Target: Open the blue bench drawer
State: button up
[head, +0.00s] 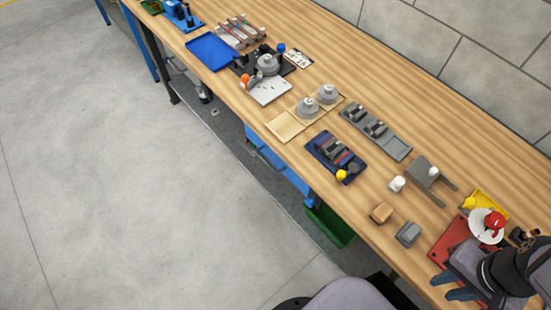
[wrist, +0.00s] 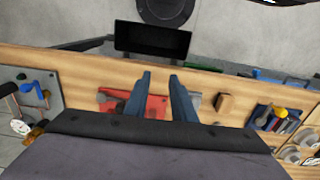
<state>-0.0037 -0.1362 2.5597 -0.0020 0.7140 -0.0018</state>
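The blue bench drawer unit (head: 285,172) is under the bench's front edge in the head view, left of a green bin. The bench top hides most of it, and I cannot make out a handle or how far any drawer is out. In the wrist view a small blue part (wrist: 268,75) shows past the bench edge, probably the same unit. My gripper (head: 451,287) is at the lower right in the head view, above the bench near a red plate, far from the drawer. In the wrist view my gripper (wrist: 160,85) has its two fingers apart with nothing between them.
The wooden bench (head: 455,130) carries a red plate (head: 446,246), a blue fixture (head: 336,157), grey blocks and a blue tray (head: 210,51). A green bin (head: 330,224) sits below the front edge. The floor (head: 110,170) in front is mostly clear.

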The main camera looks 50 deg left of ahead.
jog(key=w+a+f+n+t+y+b, duration=0.1)
jog(key=w+a+t+b, duration=0.15)
jog(key=w+a, duration=0.4)
jog(key=w+a+n+t+y+b, duration=0.1)
jog(key=w+a+t+y+b, duration=0.2)
jog(key=a, duration=0.7)
jog(key=s+a+n+y+b, duration=0.2)
jog(key=a+y+b, duration=0.1)
jog(key=a, duration=1.4)
jog(key=s+a+f+n+g+y+b, duration=0.2)
jog(key=s+a+f+y+b, duration=0.2)
jog(key=s+a+f+b, duration=0.85)
jog(key=w+a+f+m+t+y+b, duration=0.1)
jog(key=a+f+m+y+b, duration=0.2)
jog(key=f+b, duration=0.5)
jog(key=w+a+f+m+t+y+b, duration=0.2)
jog(key=a+f+m+b, duration=0.3)
jog(key=b, duration=0.9)
notch_tip(320, 180, down, 3)
jog(key=shift+a+m+y, duration=0.2)
jog(key=shift+m+y, duration=0.1)
jog(key=shift+y, duration=0.4)
